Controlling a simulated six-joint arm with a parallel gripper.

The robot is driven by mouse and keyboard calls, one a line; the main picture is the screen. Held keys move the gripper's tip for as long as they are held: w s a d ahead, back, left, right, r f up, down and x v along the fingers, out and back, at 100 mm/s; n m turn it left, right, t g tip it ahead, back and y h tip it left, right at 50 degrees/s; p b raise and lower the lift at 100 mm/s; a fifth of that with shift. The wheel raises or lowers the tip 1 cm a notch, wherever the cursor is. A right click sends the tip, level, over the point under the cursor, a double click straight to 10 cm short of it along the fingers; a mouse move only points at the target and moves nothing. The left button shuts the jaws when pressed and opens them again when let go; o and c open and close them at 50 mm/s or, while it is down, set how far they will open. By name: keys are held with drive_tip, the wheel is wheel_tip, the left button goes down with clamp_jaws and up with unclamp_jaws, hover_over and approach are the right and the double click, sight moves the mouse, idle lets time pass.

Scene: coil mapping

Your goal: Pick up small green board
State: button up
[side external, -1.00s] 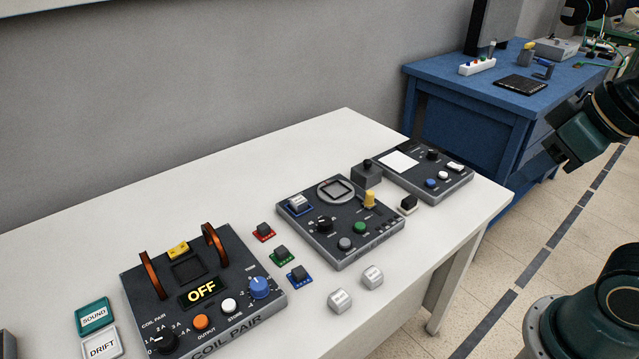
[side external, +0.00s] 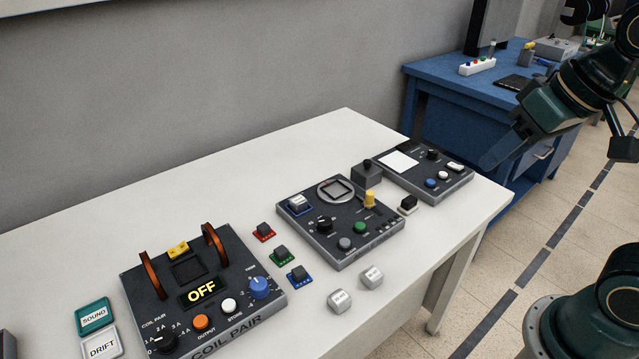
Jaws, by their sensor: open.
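The small green board (side external: 281,257) lies on the white table with a dark block on top. It sits between a small red board (side external: 263,233) and a small blue board (side external: 299,276), each also carrying a dark block. My gripper (side external: 492,160) is at the upper right, beyond the table's right end, well apart from the green board. It is open, with nothing seen between its blurred fingers.
The coil pair box (side external: 238,243) with two upright copper coils stands left of the boards. A dark control box (side external: 325,250) stands close on their right. Two pale cubes (side external: 340,301) lie in front. The white table's (side external: 250,180) back part is clear.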

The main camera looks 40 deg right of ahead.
drive_tip(key=w+a+f+m+g+y, duration=0.15)
drive_tip(key=w+a+m, duration=0.25)
drive_tip(key=w, duration=0.5)
drive_tip(key=w+a+f+m+g+y, duration=0.1)
drive_tip(key=w+a+f+m, duration=0.2)
drive_tip(key=w, duration=0.7)
drive_tip(key=w+a+f+m+g+y, duration=0.1)
drive_tip(key=w+a+f+m, duration=0.2)
drive_tip(key=f, duration=0.4)
drive_tip(key=w+a+f+m+g, duration=0.2)
drive_tip(key=w+a+f+m, duration=0.2)
drive_tip(key=w+f, duration=0.3)
drive_tip(key=shift+w+f+m+y, duration=0.35)
drive_tip(key=shift+w+m, duration=0.4)
drive_tip(key=shift+m, duration=0.15)
hover_over(282, 249)
drive_tip(key=d, duration=0.2)
drive_tip(key=f, duration=0.7)
drive_tip(key=shift+s+d+f, duration=0.15)
drive_tip(key=shift+d+f, duration=0.05)
drive_tip(key=shift+f, duration=0.1)
drive_tip(key=shift+x, duration=2.75)
drive_tip(key=shift+w, duration=0.2)
